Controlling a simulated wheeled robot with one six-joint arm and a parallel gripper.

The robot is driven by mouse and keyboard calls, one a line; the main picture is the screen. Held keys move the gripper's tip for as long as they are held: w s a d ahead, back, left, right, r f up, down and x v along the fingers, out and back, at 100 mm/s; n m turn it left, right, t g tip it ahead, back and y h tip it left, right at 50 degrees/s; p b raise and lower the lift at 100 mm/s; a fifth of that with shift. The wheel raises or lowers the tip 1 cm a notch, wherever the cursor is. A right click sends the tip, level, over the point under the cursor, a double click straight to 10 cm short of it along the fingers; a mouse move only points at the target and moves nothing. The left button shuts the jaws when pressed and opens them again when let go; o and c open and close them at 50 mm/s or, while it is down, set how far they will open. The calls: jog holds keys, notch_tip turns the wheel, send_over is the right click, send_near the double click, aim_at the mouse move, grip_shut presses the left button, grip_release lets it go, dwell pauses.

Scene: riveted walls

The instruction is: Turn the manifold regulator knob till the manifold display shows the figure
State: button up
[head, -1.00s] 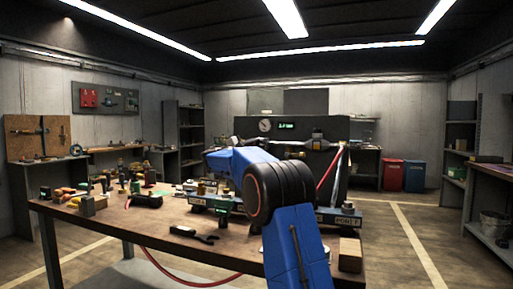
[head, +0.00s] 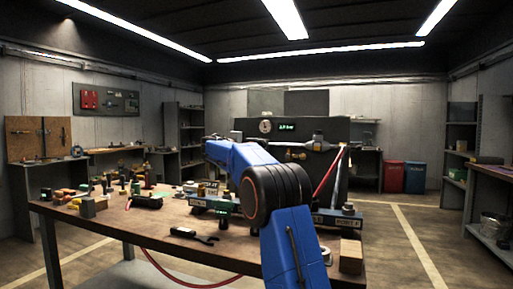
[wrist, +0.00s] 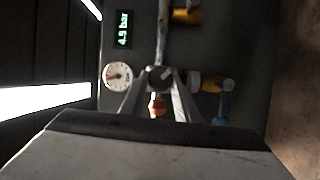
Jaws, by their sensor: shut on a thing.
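The manifold display (wrist: 123,29) is a small dark screen with green figures, sideways in the wrist view, and reads 4.9 bar. It also shows on the dark panel in the head view (head: 287,127), too small to read surely. A round white gauge (wrist: 118,77) with a red needle sits near it. My gripper (wrist: 161,82) is shut on the regulator knob (wrist: 158,76), a dark round knob with a pale mark, between the fingertips.
Yellow fittings (wrist: 210,82) and a blue part (wrist: 221,106) lie close beside the fingers on the manifold. A wooden workbench (head: 240,250) with tools and blocks stands below my arm. A red hose (head: 327,172) rises at the right. Floor is open at the right.

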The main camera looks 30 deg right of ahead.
jog(key=shift+f, duration=0.15)
jog(key=o, duration=1)
jog(key=shift+o, duration=0.2)
jog(key=v, duration=1.7)
jog(key=shift+a, duration=0.25)
